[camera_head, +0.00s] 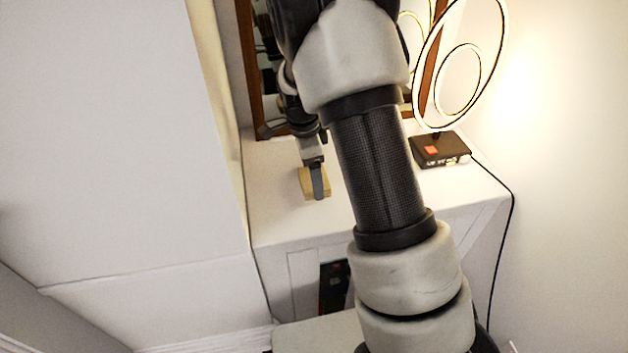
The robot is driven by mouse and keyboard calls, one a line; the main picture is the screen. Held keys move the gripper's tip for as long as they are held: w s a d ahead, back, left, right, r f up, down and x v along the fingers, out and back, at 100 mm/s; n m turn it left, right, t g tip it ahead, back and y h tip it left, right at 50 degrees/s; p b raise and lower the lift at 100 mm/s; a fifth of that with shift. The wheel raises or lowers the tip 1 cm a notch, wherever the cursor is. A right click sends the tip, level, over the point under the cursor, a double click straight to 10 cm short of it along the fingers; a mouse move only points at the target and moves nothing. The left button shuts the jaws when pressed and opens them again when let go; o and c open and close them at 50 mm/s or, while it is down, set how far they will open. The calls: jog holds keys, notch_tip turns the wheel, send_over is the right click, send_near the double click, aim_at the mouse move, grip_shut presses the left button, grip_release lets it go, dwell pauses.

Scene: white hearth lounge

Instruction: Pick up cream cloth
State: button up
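A small tan-cream folded piece (306,184), which looks like the cream cloth, lies on the white cabinet top (285,222) left of my arm. My gripper (318,184) points down at it. One grey finger shows in front of the cloth and overlaps it in the picture. The other finger is hidden, so I cannot tell whether the gripper is open or shut on the cloth, or whether it touches it.
A ring lamp (440,148) with a dark base and red patch stands right of my arm; its black cord (512,215) hangs over the cabinet's right edge. A wood-framed mirror (246,65) stands behind. A tall white wall face (110,130) bounds the left. My arm hides the cabinet's middle.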

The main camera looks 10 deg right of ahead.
notch_tip(320, 180, up, 10)
jog(key=p, duration=0.1)
dwell(0.4)
